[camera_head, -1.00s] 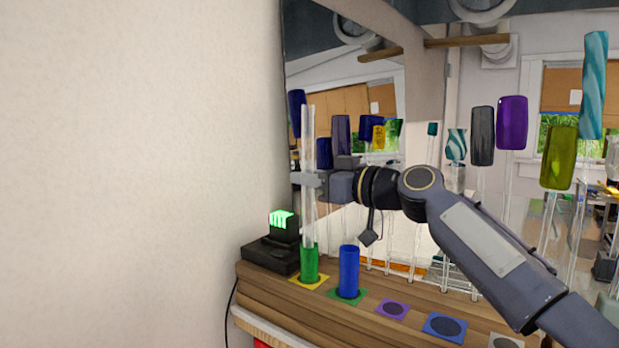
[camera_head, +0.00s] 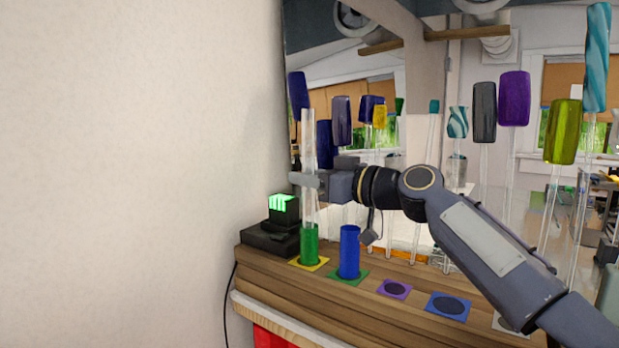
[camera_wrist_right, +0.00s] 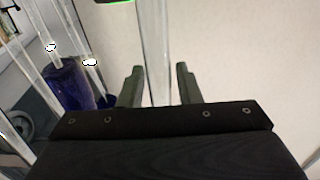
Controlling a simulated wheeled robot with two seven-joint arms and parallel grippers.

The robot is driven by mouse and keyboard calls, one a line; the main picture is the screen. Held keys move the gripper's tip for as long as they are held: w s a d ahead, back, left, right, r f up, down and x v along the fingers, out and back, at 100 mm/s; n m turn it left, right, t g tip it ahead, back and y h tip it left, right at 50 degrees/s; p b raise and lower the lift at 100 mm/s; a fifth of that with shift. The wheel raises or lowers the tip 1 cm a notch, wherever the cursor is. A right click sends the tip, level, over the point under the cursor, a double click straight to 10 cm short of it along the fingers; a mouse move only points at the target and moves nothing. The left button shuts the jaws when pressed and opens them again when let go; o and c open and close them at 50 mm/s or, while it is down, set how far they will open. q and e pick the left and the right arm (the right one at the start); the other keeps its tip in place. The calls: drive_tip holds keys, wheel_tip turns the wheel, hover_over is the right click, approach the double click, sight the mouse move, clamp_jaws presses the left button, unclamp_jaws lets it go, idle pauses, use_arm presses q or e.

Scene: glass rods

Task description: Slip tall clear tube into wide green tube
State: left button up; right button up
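The tall clear tube (camera_head: 309,145) stands nearly upright at the left end of the wooden shelf. Its lower end meets the mouth of the wide green tube (camera_head: 309,248), which stands on a yellow-edged square; I cannot tell how far inside it reaches. My right gripper (camera_head: 308,180) is around the clear tube at mid-height and appears shut on it. In the right wrist view the clear tube (camera_wrist_right: 156,50) runs between the two fingers (camera_wrist_right: 160,83); contact on the right side is hard to see. My left gripper is not in view.
A blue tube (camera_head: 349,252) stands just right of the green one. A black device with green lit digits (camera_head: 283,208) stands close behind on the left. Empty purple (camera_head: 395,289) and blue (camera_head: 446,305) squares lie along the shelf. Several rods with coloured tops stand behind my arm.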

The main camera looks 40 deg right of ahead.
drive_tip(key=shift+o, duration=1.4)
drive_tip(key=b+v, duration=0.1)
drive_tip(key=v, duration=0.6)
drive_tip(key=shift+s, duration=0.4)
drive_tip(key=shift+d, duration=0.1)
